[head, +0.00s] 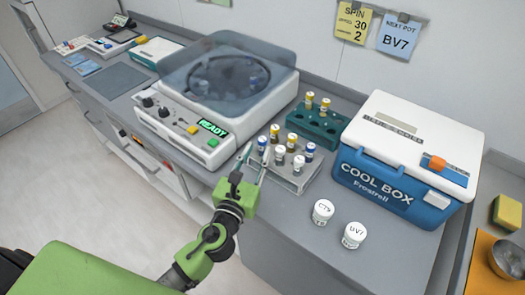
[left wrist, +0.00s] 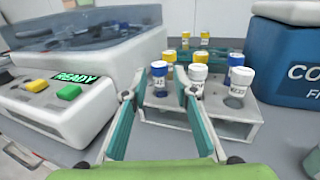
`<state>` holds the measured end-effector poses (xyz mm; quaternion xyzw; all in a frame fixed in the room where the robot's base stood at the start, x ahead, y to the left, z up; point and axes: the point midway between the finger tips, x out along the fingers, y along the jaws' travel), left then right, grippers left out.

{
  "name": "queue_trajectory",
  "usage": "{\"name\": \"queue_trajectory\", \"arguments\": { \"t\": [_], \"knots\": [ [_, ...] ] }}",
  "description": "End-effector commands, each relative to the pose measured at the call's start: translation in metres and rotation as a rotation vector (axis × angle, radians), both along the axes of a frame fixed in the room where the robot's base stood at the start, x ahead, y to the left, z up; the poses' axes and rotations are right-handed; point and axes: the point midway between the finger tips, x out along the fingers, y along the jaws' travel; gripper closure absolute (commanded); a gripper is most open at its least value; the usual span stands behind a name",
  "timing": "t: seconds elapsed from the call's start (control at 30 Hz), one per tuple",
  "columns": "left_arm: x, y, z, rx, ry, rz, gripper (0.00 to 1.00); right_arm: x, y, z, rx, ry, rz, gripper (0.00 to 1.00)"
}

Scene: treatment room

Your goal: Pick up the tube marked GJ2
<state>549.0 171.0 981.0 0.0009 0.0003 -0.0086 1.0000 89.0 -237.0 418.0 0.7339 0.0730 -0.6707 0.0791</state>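A light rack (head: 284,180) holds several capped tubes with blue, yellow and white caps. Their labels are too small to read, so I cannot tell which is GJ2. My left gripper (head: 255,163) is open and empty at the rack's left front side. In the left wrist view a blue-capped tube (left wrist: 159,80) shows between the open fingers (left wrist: 158,95), just beyond the tips. A white-capped tube (left wrist: 197,78) stands just right of the right fingertip; the finger hides part of it. My right gripper is out of view.
A centrifuge (head: 205,125) reading READY stands left of the rack. A green rack (head: 317,126) with two yellow-capped tubes is behind it. The cool box (head: 395,180) is at right. Two white-lidded pots (head: 323,212) (head: 354,235) stand in front. Bare counter lies around the pots.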

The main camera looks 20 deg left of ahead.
Motion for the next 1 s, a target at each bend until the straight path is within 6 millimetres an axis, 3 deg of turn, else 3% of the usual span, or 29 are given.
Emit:
{"name": "queue_trajectory", "arguments": {
  "t": [0.17, 0.5, 0.8, 0.9, 1.0],
  "knots": [
    [0.01, 0.0, -0.001, -0.001, 0.0, 0.0, 0.73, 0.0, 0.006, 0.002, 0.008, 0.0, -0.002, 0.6],
    [0.053, 0.001, -0.005, -0.002, -0.001, 0.002, 0.73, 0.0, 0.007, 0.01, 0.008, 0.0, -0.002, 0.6],
    [0.057, 0.0, -0.006, -0.003, 0.0, 0.0, 0.73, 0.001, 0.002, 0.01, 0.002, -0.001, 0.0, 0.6],
    [0.057, 0.0, -0.006, -0.002, 0.0, 0.0, 0.95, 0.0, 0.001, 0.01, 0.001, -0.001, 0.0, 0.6],
    [0.057, 0.0, -0.006, -0.002, 0.0, 0.0, 0.95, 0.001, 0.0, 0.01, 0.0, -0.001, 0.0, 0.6]
  ]
}}
